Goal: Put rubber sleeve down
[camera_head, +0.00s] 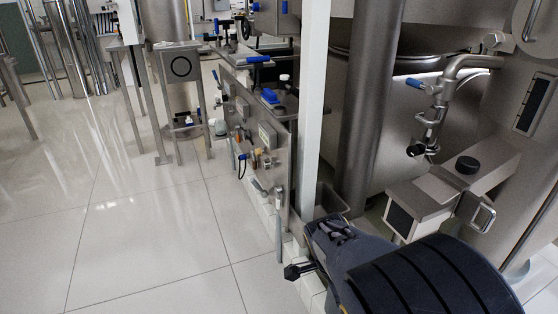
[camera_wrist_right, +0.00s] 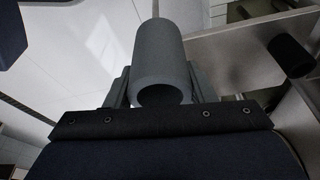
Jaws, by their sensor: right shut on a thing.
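The rubber sleeve (camera_wrist_right: 158,48) is a grey hollow cylinder in the right wrist view, its round open end facing the camera. My right gripper (camera_wrist_right: 160,86) is shut on it, with one finger on each side. The sleeve is off the floor, with pale tiles behind it. In the head view my right arm fills the lower right, and I cannot make out the sleeve or the right fingertips there. My left gripper is not in view.
A steel beam with a black cap (camera_head: 467,165) stands right of centre, close to my arm. A bent steel pipe (camera_head: 455,85) with a blue handle rises behind it. A valve-covered steel cabinet (camera_head: 265,130) stands mid-view. The tiled floor (camera_head: 140,240) at left is clear.

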